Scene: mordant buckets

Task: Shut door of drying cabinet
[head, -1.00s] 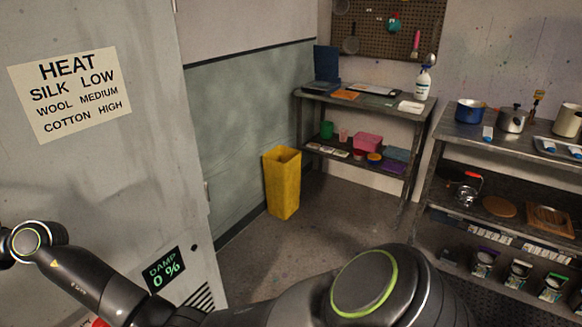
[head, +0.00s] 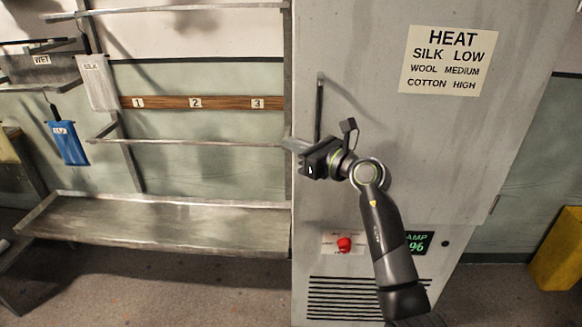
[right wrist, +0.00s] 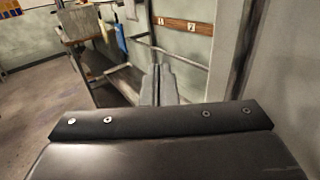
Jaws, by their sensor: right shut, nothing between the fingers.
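The drying cabinet (head: 345,210) is a tall grey metal unit right of centre in the head view. Its door (head: 430,150) has a dark vertical bar handle (head: 319,105) near the left edge and a heat label on it. The door looks flat or nearly flat with the front; I cannot tell if it is fully shut. My right gripper (head: 291,145) is shut and empty, in front of the door's left edge just below the handle, pointing left. Its closed fingers also show in the right wrist view (right wrist: 158,86), beside a grey vertical panel. My left gripper is out of view.
A metal rack (head: 170,205) with a numbered wooden strip (head: 195,103) stands left of the cabinet. A red knob (head: 344,243), a damp display (head: 419,243) and vents sit low on the cabinet. A yellow bin (head: 558,250) stands at the right. Open floor lies in front.

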